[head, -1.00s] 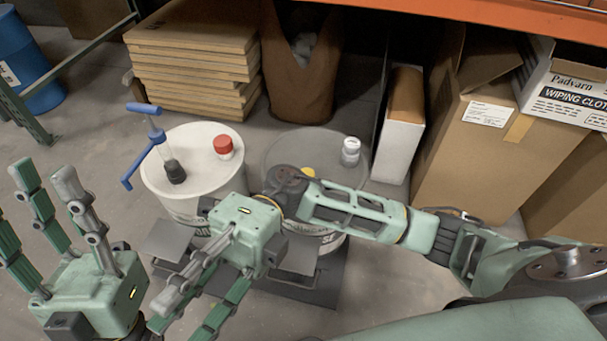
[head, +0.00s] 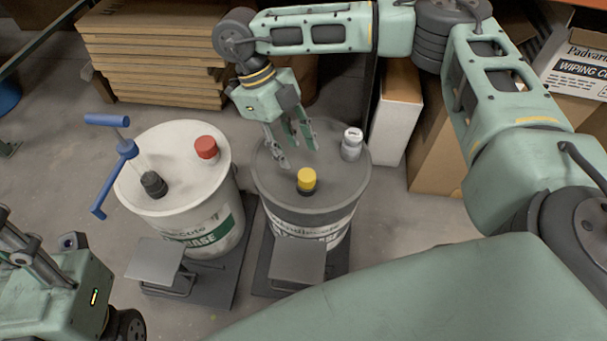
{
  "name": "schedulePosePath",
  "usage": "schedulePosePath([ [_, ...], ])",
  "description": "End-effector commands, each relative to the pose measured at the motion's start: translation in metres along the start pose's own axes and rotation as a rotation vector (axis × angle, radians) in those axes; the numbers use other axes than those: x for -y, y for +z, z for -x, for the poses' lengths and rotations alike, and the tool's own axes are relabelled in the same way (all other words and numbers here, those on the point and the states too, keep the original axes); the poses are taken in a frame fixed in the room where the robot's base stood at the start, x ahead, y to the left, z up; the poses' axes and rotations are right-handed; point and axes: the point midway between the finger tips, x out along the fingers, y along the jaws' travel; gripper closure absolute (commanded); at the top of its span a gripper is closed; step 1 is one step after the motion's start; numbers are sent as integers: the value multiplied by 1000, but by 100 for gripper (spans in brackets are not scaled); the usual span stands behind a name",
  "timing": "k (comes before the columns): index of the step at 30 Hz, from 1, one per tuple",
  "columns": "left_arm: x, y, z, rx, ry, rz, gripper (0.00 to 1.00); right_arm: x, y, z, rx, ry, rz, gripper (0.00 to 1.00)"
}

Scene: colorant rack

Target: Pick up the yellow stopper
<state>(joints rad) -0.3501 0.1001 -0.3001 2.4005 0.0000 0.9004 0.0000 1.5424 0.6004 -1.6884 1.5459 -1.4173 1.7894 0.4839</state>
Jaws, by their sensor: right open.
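The yellow stopper (head: 306,180) stands on the dark grey lid of the right drum (head: 337,200), near the lid's front edge. My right gripper (head: 299,157) hangs above that lid, pointing down. Its fingers are open and empty, just behind and above the stopper, and look apart from it. My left gripper (head: 30,270) is at the lower left, cut off by the picture edge. Its fingertips are out of the picture.
A white drum (head: 215,215) stands to the left with a red stopper (head: 206,147), a black stopper (head: 153,184) and a blue-handled tool (head: 126,149). A white-capped bottle (head: 351,144) stands on the grey lid. Stacked boards (head: 150,60) and boxes (head: 400,115) are behind.

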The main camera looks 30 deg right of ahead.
Motion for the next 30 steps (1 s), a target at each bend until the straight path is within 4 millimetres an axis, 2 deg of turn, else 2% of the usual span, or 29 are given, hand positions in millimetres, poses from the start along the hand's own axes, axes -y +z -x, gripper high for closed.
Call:
schedulePosePath([
  [1,0,1,5,0,0,0,60,-1,0,-10,-2,2,2,60],
  [7,0,4,13,-12,5,-1,60,-4,-1,-36,-2,4,4,60],
  [14,0,6,4,-60,24,-8,60,-6,-4,-64,-1,5,4,60],
  [23,-1,6,0,-65,27,-9,60,-7,-5,-68,0,6,4,60],
  [30,-1,6,0,-65,27,-9,60,-7,-5,-67,0,7,5,80],
])
